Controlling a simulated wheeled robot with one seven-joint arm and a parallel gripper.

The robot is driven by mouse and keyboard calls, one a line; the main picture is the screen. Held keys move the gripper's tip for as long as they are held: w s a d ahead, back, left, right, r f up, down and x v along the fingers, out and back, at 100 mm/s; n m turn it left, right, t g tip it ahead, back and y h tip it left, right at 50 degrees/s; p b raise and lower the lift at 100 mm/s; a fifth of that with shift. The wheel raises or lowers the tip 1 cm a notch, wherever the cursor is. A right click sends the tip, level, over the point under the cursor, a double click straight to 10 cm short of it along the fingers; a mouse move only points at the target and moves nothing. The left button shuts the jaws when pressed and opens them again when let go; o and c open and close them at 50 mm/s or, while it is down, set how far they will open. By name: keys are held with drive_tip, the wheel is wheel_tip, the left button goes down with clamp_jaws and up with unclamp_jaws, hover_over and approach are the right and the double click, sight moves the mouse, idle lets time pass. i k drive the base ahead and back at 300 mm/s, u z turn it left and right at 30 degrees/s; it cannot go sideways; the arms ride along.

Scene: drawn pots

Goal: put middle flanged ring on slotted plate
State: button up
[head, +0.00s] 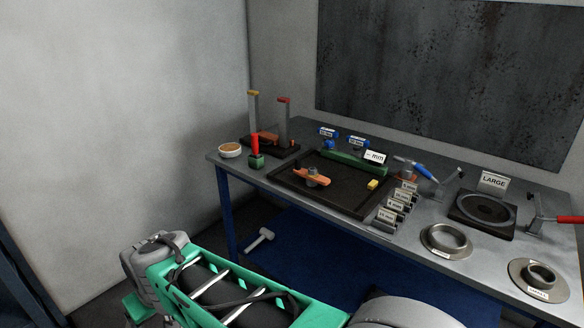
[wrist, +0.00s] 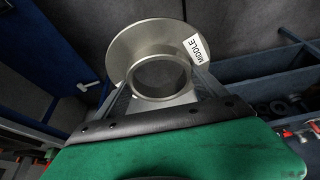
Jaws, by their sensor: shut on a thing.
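The middle flanged ring (wrist: 146,36), a pale metal ring with a wide flange and a "MIDDLE" label, is in my gripper (wrist: 163,92) in the wrist view. The fingers are shut on its narrower collar, one on each side. The gripper and this ring do not show in the head view. I cannot tell from the frames which is the slotted plate.
On the bench (head: 420,262), a wide ring (head: 446,240) and a smaller flanged ring (head: 540,278) stand at the front right. Clamps with blue (head: 422,172) and red (head: 563,219) handles flank the dark plate. Small signs (head: 393,213) stand beside the black tray (head: 290,180).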

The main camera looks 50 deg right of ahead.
sight(348, 178)
drive_tip(key=z, duration=0.2)
drive_tip(key=i, duration=1)
drive_tip(key=z, duration=0.55)
